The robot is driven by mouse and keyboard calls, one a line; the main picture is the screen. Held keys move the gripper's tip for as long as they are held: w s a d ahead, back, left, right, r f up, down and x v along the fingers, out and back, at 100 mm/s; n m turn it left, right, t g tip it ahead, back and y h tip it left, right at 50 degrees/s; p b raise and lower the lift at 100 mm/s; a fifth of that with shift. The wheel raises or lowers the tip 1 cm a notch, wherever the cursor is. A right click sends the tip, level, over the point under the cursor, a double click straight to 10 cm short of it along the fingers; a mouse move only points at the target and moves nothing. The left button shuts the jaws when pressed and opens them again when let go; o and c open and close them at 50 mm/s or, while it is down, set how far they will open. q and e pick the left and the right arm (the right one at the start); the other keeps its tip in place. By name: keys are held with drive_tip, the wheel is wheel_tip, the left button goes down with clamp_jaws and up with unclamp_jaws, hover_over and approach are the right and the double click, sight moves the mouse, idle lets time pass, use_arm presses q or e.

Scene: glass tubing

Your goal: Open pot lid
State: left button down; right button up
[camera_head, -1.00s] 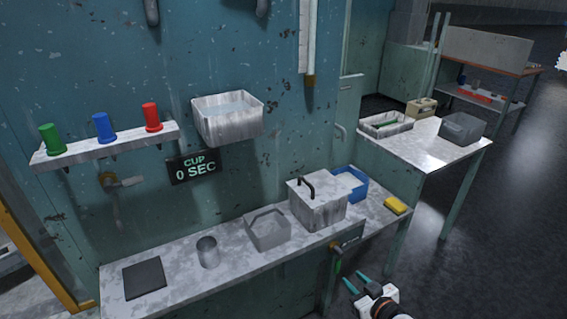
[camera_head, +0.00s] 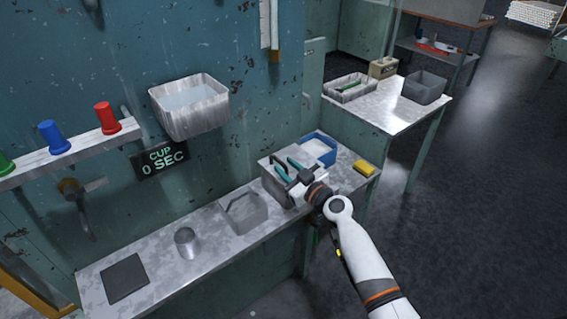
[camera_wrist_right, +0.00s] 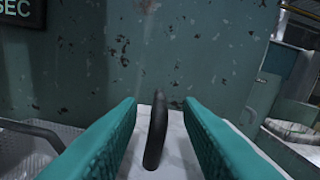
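The pot is a square metal box (camera_head: 269,182) with a flat lid and a dark arched handle (camera_head: 278,159). It stands on the metal counter against the wall, partly hidden behind my right arm. My right gripper (camera_head: 288,168) is over the lid with its teal fingers pointing at the handle. In the right wrist view the dark handle (camera_wrist_right: 156,130) stands upright between the two open fingers (camera_wrist_right: 160,115), with a gap on both sides. The lid lies on the pot. My left gripper is not in view.
A blue bin (camera_head: 318,149) stands just behind the pot, with a yellow sponge (camera_head: 364,169) to its right. A metal basin (camera_head: 190,108) hangs on the wall above.

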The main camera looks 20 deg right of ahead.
drive_tip(key=shift+x, duration=0.85)
drive_tip(key=shift+c, duration=0.4)
clamp_jaws()
drive_tip(key=shift+r, duration=0.15)
